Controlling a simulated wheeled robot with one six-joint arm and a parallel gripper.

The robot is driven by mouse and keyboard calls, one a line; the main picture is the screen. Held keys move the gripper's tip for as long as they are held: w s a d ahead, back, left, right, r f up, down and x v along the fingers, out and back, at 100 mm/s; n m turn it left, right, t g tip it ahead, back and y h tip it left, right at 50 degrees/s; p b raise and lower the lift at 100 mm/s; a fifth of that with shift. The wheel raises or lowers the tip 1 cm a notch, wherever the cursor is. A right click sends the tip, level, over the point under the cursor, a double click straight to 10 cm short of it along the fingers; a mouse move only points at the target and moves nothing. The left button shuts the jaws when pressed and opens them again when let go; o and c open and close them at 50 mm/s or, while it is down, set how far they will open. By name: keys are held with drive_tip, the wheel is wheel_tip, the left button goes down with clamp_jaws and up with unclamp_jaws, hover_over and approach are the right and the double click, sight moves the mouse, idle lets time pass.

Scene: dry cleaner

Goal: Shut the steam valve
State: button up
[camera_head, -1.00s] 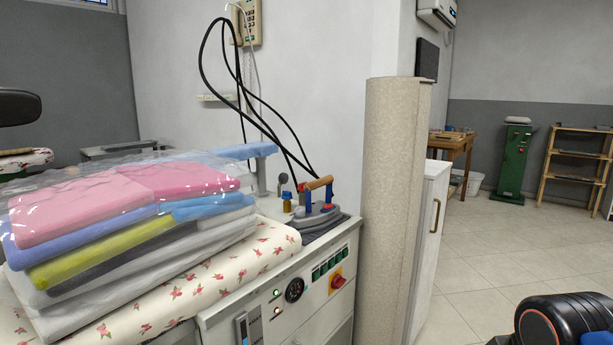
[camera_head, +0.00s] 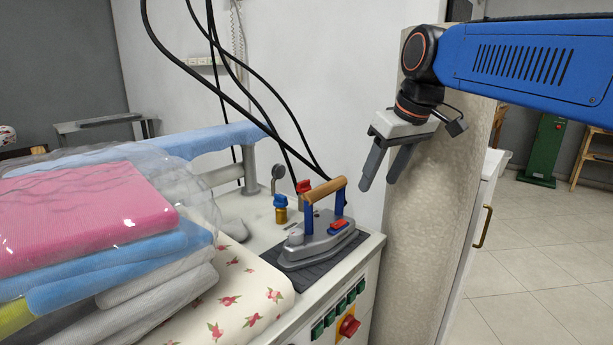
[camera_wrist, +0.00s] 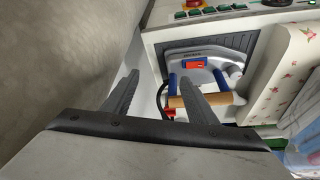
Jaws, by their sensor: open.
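A small brass valve with a blue top (camera_head: 281,208) stands on the ironing station behind the iron. A red knob (camera_head: 303,187) stands just right of it, its lower part hidden behind the iron. I cannot tell which of them is the steam valve, or whether it is turned on. A round gauge on a stem (camera_head: 278,172) stands behind them. My gripper (camera_head: 379,182) is open and empty, pointing down, to the right of the valves and apart from them. In the wrist view the open fingers (camera_wrist: 158,82) show near the iron; I cannot make out the valves there.
The steam iron (camera_head: 320,237) with a wooden handle rests on a dark mat between my gripper and the valves. Black hoses (camera_head: 236,100) hang behind. Wrapped folded laundry (camera_head: 100,215) fills the left. A beige column (camera_head: 430,230) stands close behind my gripper.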

drive_tip(key=w+a+r+n+y, duration=0.1)
drive_tip(key=w+a+r+n, duration=0.3)
drive_tip(key=w+a+r, duration=0.75)
approach(304, 181)
drive_tip(key=shift+g, duration=0.4)
drive_tip(key=x, duration=0.7)
drive_tip(key=shift+w+f, duration=0.3)
drive_tip(key=shift+w, duration=0.25)
drive_tip(key=c, duration=1.1)
